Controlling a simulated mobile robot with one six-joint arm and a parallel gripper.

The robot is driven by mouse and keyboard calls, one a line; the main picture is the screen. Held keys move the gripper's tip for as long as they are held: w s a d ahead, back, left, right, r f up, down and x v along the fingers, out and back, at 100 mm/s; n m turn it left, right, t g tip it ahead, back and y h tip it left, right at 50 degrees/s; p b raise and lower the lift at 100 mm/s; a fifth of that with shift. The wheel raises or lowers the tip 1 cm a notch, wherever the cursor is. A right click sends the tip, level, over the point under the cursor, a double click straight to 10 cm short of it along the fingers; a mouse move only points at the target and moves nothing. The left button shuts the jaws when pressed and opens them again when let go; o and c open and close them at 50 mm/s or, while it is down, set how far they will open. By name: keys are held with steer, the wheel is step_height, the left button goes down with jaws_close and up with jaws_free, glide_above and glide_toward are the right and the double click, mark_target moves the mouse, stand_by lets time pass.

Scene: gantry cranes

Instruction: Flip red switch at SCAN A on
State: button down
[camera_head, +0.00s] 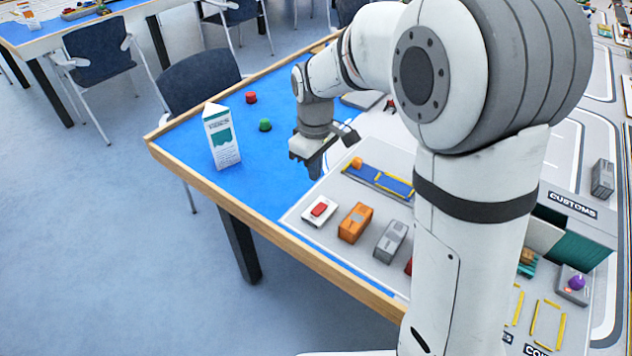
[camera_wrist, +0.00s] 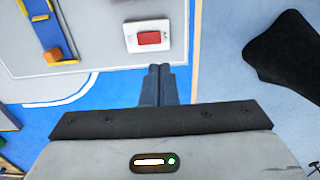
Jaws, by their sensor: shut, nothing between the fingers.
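The red switch (camera_head: 319,210) sits in a white square plate on the grey board, near the table's front edge. It also shows in the wrist view (camera_wrist: 149,38), just beyond my fingertips and slightly left of them. My gripper (camera_head: 315,172) is above the blue table top, behind the switch in the head view. Its fingers (camera_wrist: 159,70) are together with nothing between them, and they look apart from the switch. I cannot read a SCAN A label in either view.
An orange container (camera_head: 355,223) and a grey container (camera_head: 390,241) stand right of the switch. A blue strip with yellow edges (camera_head: 377,180) lies behind them. A white carton (camera_head: 221,137), a green button (camera_head: 265,125) and a red button (camera_head: 251,98) stand on the blue table top.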

mark_target(316, 214)
step_height(316, 214, down, 13)
steer(key=shift+r, duration=0.15)
steer(key=shift+s+f+b, duration=0.1)
steer(key=shift+f+b, duration=0.1)
steer(key=shift+b, duration=0.2)
steer(key=shift+r, duration=0.1)
stand_by(0.4)
steer(key=shift+w+d+r+p, duration=0.35)
steer(key=shift+w+d, duration=0.05)
steer(key=shift+w, duration=0.2)
step_height(316, 214, up, 14)
steer(key=s+a+p, duration=0.1)
steer(key=p, duration=0.1)
steer(key=shift+s+p, duration=0.3)
steer(key=shift+a+f, duration=0.1)
